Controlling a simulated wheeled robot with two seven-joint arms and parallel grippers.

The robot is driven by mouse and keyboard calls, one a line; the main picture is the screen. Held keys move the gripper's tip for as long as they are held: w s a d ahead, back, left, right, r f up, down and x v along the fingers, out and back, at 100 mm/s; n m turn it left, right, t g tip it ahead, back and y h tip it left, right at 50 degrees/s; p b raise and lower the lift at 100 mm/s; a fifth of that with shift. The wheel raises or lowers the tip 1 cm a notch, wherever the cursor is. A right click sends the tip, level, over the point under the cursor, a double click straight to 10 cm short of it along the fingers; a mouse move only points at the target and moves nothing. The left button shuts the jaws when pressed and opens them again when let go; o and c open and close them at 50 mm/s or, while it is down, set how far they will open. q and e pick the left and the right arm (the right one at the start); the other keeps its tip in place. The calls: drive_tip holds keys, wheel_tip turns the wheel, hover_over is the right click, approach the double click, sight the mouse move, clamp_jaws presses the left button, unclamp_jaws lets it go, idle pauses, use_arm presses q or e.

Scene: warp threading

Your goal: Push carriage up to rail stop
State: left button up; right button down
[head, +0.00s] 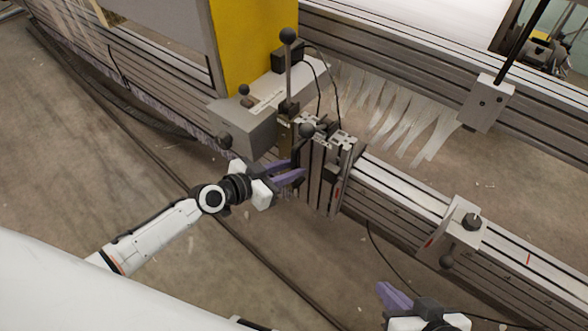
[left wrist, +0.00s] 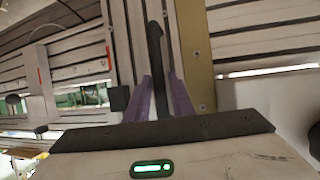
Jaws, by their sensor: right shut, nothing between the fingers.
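The carriage (head: 322,178) is a grey slotted block on the long rail, with a grey box (head: 243,131) and black-knobbed levers beside it. The rail stop (head: 458,232), a pale block with a black knob, sits further right on the rail, with bare rail between them. My left gripper (head: 290,170) is at the carriage's near left side, its purple fingers apart. In the left wrist view a black handle (left wrist: 155,45) runs between the fingers; I cannot tell whether both touch it. My right gripper (head: 392,294) is shut and empty at the bottom, below the rail stop and off the rail.
The aluminium rail (head: 400,191) runs down to the right, with a red mark (head: 529,258) beyond the stop. White threads (head: 395,105) hang behind it. A yellow panel (head: 243,45) stands at the back left. Cables lie on the bare floor (head: 80,190).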

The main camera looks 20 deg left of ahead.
use_arm(q)
drive_tip(key=shift+w+d+f, duration=0.25)
drive_tip(key=shift+w+d, duration=0.1)
drive_tip(key=shift+w, duration=0.15)
clamp_jaws()
drive_tip(key=shift+d, duration=0.1)
